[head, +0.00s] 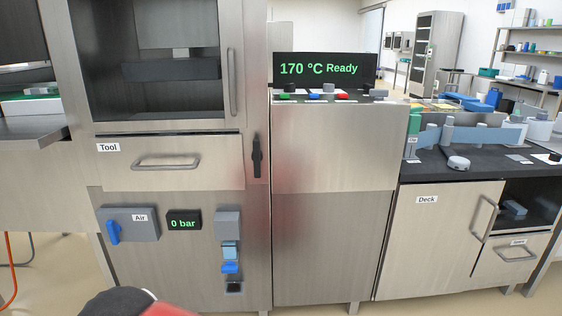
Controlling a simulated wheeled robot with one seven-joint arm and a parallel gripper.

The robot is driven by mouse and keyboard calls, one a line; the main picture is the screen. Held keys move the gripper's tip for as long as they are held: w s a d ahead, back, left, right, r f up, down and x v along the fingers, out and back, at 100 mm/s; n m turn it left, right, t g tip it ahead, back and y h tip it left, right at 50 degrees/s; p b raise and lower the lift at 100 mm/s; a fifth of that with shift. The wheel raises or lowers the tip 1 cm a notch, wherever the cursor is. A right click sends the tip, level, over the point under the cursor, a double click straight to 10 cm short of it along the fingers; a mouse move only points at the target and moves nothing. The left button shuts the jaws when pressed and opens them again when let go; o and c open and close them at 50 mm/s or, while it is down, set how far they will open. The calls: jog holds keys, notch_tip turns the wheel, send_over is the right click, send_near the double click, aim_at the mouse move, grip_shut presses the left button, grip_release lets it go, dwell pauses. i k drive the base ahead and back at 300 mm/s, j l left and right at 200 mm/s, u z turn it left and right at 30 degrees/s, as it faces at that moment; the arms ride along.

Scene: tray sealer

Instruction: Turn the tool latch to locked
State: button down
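The tool latch (257,157) is a black upright handle on the steel cabinet front, just right of the tool drawer. Its long grip stands vertical. No lock marking can be read beside it. The tool drawer (210,172) has a steel bar handle and a "Tool" label, and its front looks about flush with the cabinet. A dark and red rounded part of my arm shows at the bottom edge, well below and left of the latch. My gripper's fingers are not in view.
Below the drawer are the blue-handled air valve (113,232), a "0 bar" display (184,220) and a grey and blue unit (229,240). Above it is a glazed door (150,60). A "170 °C Ready" display (320,69) stands right. The floor in front looks clear.

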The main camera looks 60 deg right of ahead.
aim_at(258, 153)
jog(key=z, duration=1.85)
jog(key=j+u, duration=0.35)
jog(key=l, duration=0.1)
